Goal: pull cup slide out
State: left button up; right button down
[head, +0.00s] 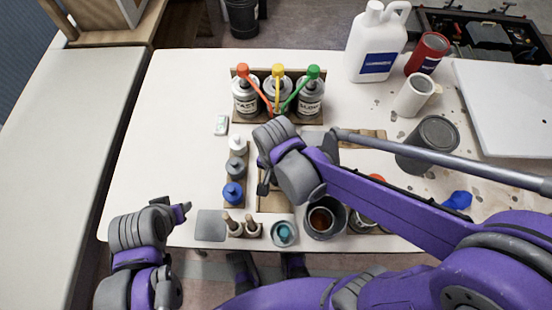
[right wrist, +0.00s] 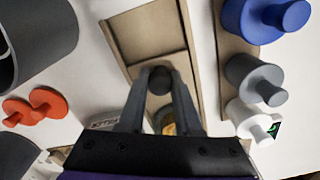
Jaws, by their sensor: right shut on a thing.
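The cup slide is a light wooden track (right wrist: 147,32) with a slide board and a small dark round knob (right wrist: 159,80) in the right wrist view. My right gripper (right wrist: 160,84) is shut on this knob, with one finger on each side of it. A yellowish round thing shows partly between the fingers below the knob. In the head view, the lower part of the wooden track (head: 273,204) shows beside my right gripper (head: 264,187); my arm hides much of it. My left gripper (head: 178,208) is over the table's front left, apart from the objects; its opening is unclear.
A wooden strip with white, grey and blue capped pots (head: 233,193) stands just left of the track. Brown-handled pots (head: 243,229), a teal-filled cup (head: 284,233) and a grey can (head: 325,218) stand in front. A bottle rack (head: 278,94) stands behind. The table's left side is clear.

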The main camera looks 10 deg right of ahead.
jog(key=s, duration=0.2)
jog(key=s+a, duration=0.1)
jog(key=s, duration=0.1)
jog(key=s+a+p, duration=0.1)
jog(key=s, duration=0.1)
jog(key=shift+s, duration=0.4)
jog(key=c, duration=0.6)
grip_release()
jog(key=shift+r, duration=0.15)
notch_tip(320, 180, up, 11)
jog(key=p, duration=0.2)
jog(key=shift+f+p, duration=0.2)
jog(key=shift+p, duration=0.15)
